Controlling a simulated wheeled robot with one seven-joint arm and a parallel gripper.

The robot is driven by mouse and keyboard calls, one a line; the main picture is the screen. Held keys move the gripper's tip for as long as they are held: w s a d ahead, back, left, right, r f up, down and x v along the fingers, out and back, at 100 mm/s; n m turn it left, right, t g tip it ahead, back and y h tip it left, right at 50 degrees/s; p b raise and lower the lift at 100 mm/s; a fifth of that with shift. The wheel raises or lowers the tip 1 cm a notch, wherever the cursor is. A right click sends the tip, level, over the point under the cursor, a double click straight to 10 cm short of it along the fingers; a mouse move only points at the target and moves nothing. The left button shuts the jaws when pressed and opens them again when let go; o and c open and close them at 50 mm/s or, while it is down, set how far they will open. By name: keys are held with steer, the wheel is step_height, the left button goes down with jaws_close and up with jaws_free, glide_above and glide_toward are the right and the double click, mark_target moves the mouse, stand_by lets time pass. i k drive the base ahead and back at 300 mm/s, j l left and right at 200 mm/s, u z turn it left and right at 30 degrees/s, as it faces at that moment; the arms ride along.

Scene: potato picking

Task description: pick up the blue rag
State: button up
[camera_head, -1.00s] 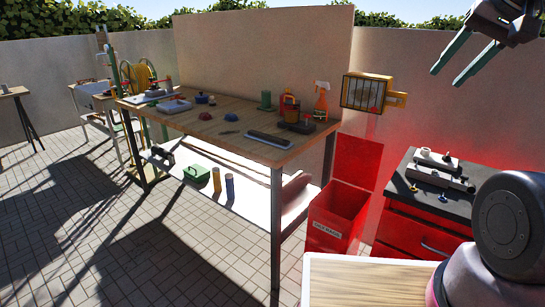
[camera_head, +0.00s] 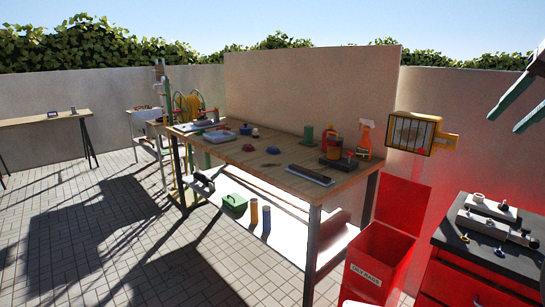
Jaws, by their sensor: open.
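A small blue crumpled lump, which looks like the blue rag (camera_head: 273,150), lies on the wooden workbench top (camera_head: 225,151) near the middle of the bench. A reddish lump (camera_head: 248,147) lies just left of it. My gripper (camera_head: 503,125) shows only partly at the upper right edge, with two green fingers apart and nothing between them. It is far to the right of the bench and clear of the rag. The rest of the gripper is out of the picture.
A red OILY RAGS bin (camera_head: 378,255) with its lid up stands right of the bench. A red cabinet (camera_head: 455,280) with a dark top is further right. A spray bottle (camera_head: 365,138) and a dark tray (camera_head: 297,174) are on the bench. Paved floor is open at left.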

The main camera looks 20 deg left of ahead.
mark_target(274, 150)
steer(key=i+j, duration=0.25)
steer(key=j, duration=0.25)
steer(key=i+j+z, duration=0.1)
steer(key=i+j, duration=0.15)
steer(key=j, duration=0.25)
steer(key=i+j, duration=0.25)
steer(key=j, duration=0.25)
steer(key=i+j+z, duration=0.1)
steer(key=i+j, duration=0.15)
steer(key=j, duration=0.25)
steer(key=i+j, duration=0.2)
steer(key=j, duration=0.35)
steer(key=i+j+z, duration=0.1)
steer(key=i+j, duration=0.15)
steer(key=j, duration=0.25)
steer(key=i+j, duration=0.2)
steer(key=j, duration=0.35)
steer(key=i+j+z, duration=0.1)
steer(key=j, duration=0.45)
steer(key=i, duration=0.1)
